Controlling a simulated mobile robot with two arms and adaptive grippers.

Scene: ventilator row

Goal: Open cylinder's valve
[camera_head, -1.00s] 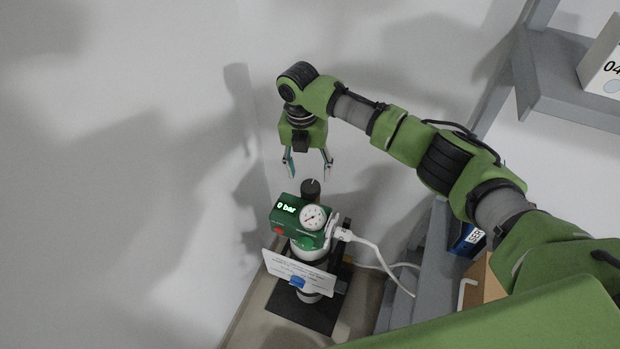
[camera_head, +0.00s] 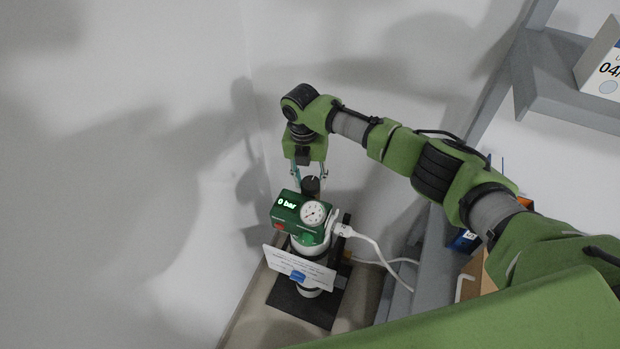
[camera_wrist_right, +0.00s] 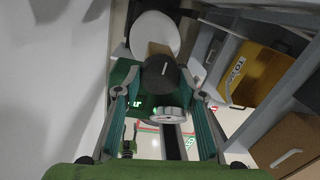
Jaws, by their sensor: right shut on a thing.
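The cylinder (camera_head: 307,244) stands upright on a black base in the corner. Its green valve head (camera_head: 288,209) has a lit display reading "0 bar" and a round white gauge (camera_head: 313,212). A black valve knob (camera_head: 311,185) sits on top; it also shows in the right wrist view (camera_wrist_right: 161,72), with a pale mark line. My right gripper (camera_head: 309,182) points down over the knob, its fingers on either side of it and shut on it. In the right wrist view the fingers (camera_wrist_right: 160,100) flank the knob. My left gripper is not in view.
A white hose (camera_head: 375,250) runs from the valve head to the right. A card (camera_head: 300,268) hangs on the cylinder's front. Grey shelving (camera_head: 560,85) stands at the right, with boxes on it, and walls are close at the left and behind.

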